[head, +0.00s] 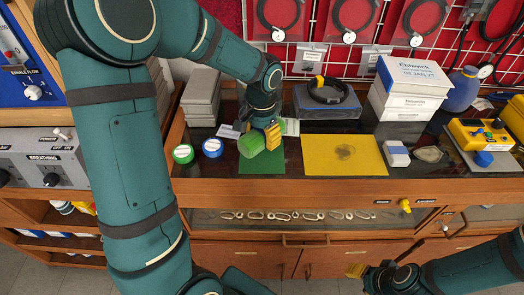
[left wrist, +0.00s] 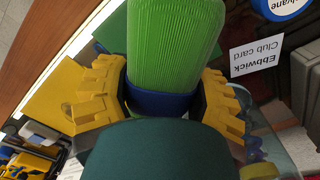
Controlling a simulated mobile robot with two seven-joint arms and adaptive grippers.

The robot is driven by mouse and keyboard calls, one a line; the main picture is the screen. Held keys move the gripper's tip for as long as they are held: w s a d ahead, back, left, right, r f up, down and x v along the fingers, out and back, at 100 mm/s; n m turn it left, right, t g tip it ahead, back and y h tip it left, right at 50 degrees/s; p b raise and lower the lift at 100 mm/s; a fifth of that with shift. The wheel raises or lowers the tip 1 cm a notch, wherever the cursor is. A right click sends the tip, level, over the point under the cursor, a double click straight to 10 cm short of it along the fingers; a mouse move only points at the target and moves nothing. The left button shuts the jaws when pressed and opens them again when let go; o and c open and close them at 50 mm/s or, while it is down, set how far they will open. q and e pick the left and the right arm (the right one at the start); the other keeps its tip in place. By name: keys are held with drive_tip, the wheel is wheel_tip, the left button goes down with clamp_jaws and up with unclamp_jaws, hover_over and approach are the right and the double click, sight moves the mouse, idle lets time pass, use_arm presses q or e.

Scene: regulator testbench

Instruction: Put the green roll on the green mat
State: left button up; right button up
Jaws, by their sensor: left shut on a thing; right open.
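The green roll (head: 250,144) is a ribbed green cylinder; a blue band (left wrist: 160,103) shows on it in the left wrist view, where the roll (left wrist: 175,45) fills the upper middle. My left gripper (head: 268,136) is shut on it, with yellow fingers on both sides. The roll lies sideways over the back part of the green mat (head: 262,168); I cannot tell whether it touches the mat. The mat's green also shows beside the roll in the left wrist view (left wrist: 112,35). My right gripper (head: 362,270) is open and empty, low in front of the cabinet.
A yellow mat (head: 342,160) lies right of the green mat. A green-rimmed roll (head: 183,154) and a blue-rimmed roll (head: 212,147) stand to the left. Behind are grey boxes (head: 201,98) and a blue-grey box with a black ring (head: 327,102). White boxes (head: 410,88) stand back right.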

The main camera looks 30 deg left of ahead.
sight(262, 155)
use_arm(q)
drive_tip(key=shift+f+b, duration=0.6)
drive_tip(key=shift+f, duration=1.85)
drive_tip(key=shift+f, duration=0.2)
drive_tip(key=o, duration=1.3)
drive_tip(key=shift+o, duration=0.2)
drive_tip(key=shift+r, duration=0.55)
wheel_tip(262, 155, up, 11)
drive_tip(key=p, duration=0.3)
drive_tip(key=shift+r, duration=0.15)
